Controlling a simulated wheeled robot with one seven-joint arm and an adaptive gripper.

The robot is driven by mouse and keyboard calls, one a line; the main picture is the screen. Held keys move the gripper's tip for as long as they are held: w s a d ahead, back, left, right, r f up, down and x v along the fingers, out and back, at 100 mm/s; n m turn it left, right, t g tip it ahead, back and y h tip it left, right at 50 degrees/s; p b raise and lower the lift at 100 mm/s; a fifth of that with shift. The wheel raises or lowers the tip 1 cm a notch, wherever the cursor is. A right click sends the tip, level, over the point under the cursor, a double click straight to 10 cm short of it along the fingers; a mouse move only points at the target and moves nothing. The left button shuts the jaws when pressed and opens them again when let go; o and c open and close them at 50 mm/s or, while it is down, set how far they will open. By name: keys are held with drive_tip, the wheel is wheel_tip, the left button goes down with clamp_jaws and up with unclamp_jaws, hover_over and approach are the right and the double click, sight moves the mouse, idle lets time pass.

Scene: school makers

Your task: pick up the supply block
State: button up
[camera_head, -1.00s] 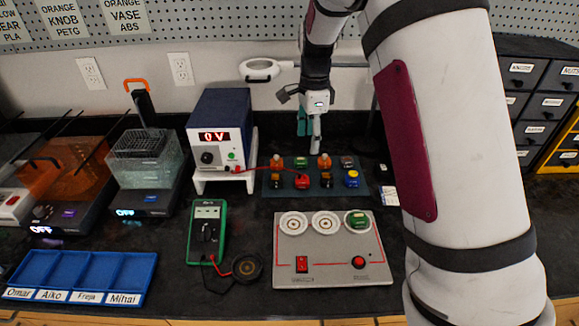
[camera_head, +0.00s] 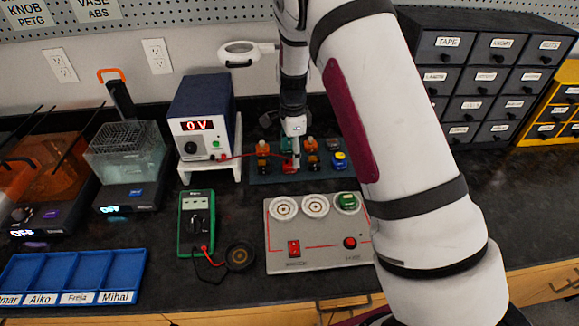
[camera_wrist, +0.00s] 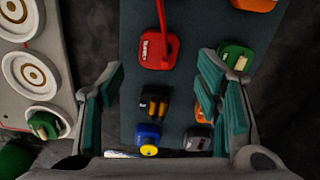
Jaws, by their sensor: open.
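The supply block appears to be the red block (camera_head: 290,166) on the dark mat (camera_head: 262,178), with a red lead running to the power unit. In the wrist view the red block (camera_wrist: 158,50) has a white label too blurred to read for certain. My gripper (camera_head: 296,152) is above the mat, close over the red block, partly covering it. In the wrist view my gripper (camera_wrist: 162,76) has its teal-padded fingers spread wide, with nothing between them touching. The red block lies ahead, between the fingertip lines.
Neighbouring blocks crowd the mat: a black one (camera_wrist: 153,104), a blue one with a yellow knob (camera_wrist: 148,137), a green one (camera_wrist: 236,57) and orange ones. A grey panel (camera_head: 330,256) with round sockets lies in front, a green block (camera_head: 347,201) on one. The power unit (camera_head: 205,120) stands left.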

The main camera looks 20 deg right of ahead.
sight(289, 165)
drive_tip(key=shift+f, duration=1.5)
drive_tip(key=shift+c, duration=0.3)
drive_tip(key=shift+s, duration=0.1)
drive_tip(key=c, duration=1.1)
